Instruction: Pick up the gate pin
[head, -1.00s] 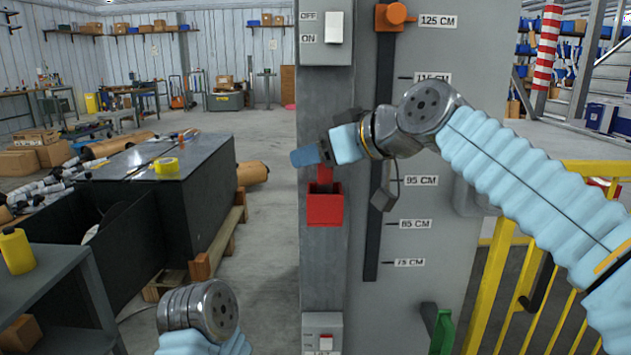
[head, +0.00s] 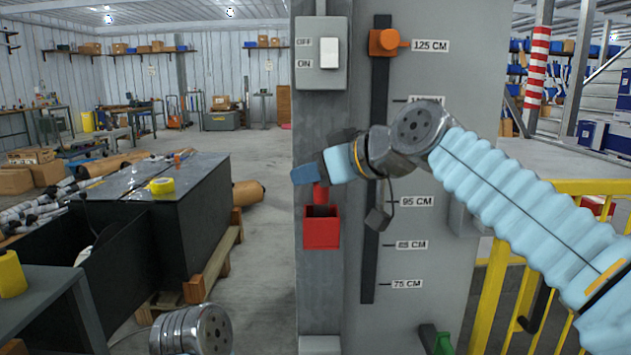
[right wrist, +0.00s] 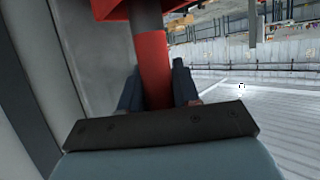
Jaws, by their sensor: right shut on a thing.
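The gate pin shows a red grip (head: 321,194) under my right gripper (head: 309,171), just above the open red holder box (head: 321,232) on the grey post. In the right wrist view the red grip (right wrist: 153,66) lies between the two dark fingers of my right gripper (right wrist: 157,92), which is shut on it. The pin's grey shaft (right wrist: 146,16) runs from the grip towards the red holder (right wrist: 110,8); its far end is hidden. Only a link of my left arm shows at the bottom of the head view; its gripper is out of view.
The grey post carries an OFF/ON switch box (head: 320,55) above and a height scale with an orange knob (head: 388,41). A yellow railing (head: 500,265) stands to the right. A dark cabinet (head: 190,225) with yellow tape (head: 161,186) stands to the left.

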